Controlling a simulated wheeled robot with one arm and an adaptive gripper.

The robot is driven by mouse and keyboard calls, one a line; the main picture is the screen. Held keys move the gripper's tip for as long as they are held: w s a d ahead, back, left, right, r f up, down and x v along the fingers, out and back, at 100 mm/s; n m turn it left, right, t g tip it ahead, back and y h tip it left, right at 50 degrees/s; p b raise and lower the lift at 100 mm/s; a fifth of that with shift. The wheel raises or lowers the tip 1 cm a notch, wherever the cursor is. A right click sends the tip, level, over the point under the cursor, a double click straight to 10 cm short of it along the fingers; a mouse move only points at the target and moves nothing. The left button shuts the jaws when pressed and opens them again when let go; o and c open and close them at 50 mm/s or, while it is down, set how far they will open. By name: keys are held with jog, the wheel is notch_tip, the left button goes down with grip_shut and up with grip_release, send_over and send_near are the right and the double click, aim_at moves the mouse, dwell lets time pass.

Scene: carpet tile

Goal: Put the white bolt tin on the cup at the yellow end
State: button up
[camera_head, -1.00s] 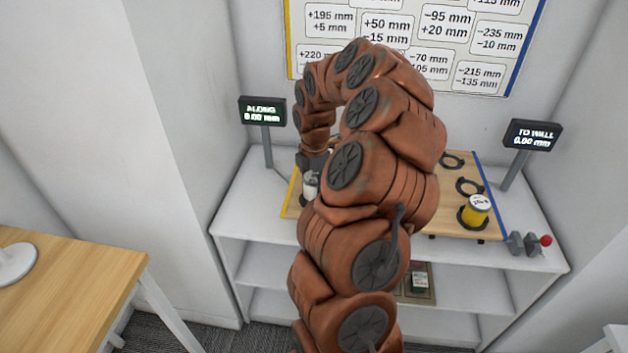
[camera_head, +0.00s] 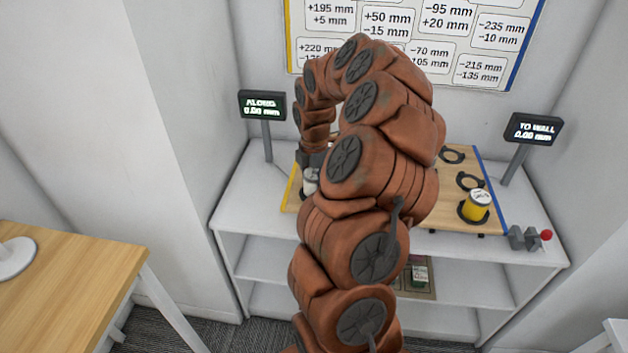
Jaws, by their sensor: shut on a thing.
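The white tin (camera_head: 310,186) shows as a small pale piece beside my arm, at the left end of the wooden board. My gripper (camera_head: 311,168) is above it, shut on it, with the fingertips mostly hidden by my arm. The board's yellow end (camera_head: 290,194) is its left edge. The cup there is hidden, so I cannot tell whether the tin touches it. The board's right edge is blue (camera_head: 491,190).
A yellow tin (camera_head: 477,206) with a white lid stands in a black ring cup at the board's right. Empty black rings (camera_head: 469,180) lie behind it. Two displays, ALONG (camera_head: 262,105) and TO WALL (camera_head: 533,129), stand on posts. A red-knobbed clamp (camera_head: 530,238) sits at the shelf's right.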

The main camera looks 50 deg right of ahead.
aim_at(314, 173)
jog(key=shift+f, duration=0.3)
jog(key=o, duration=1.4)
notch_tip(314, 173, up, 12)
